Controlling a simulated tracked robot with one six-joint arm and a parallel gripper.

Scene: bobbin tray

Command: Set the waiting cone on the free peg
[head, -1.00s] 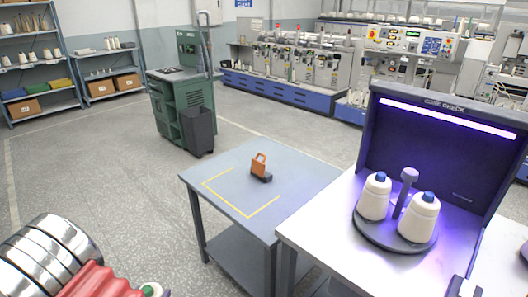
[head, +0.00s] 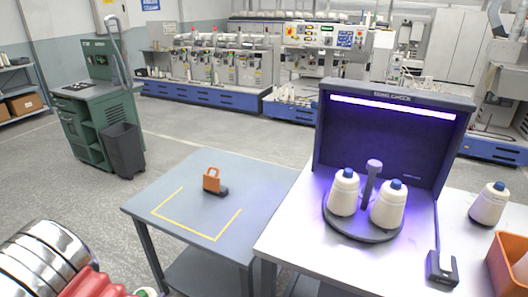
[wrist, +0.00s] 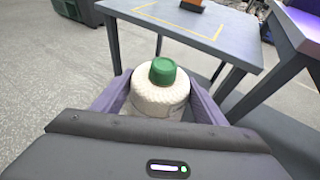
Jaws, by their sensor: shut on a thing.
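My gripper (wrist: 158,100) is shut on a white cone with a green cap (wrist: 162,71), its purple fingers on either side of it. The cone is upright in the wrist view, in front of the grey-blue table. In the head view only a sliver of it shows at the bottom edge. A dark round tray (head: 362,233) stands inside the lit check booth. It carries two white cones with blue caps, one at left (head: 344,193) and one at right (head: 388,206), around a purple post (head: 371,180).
The grey-blue table (head: 175,178) bears yellow corner marks and an orange-handled tool (head: 212,182). On the white bench (head: 300,235) stand the booth (head: 390,98), another blue-capped cone (head: 489,205), a dark device (head: 441,267) and an orange bin (head: 508,265). Open floor lies left.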

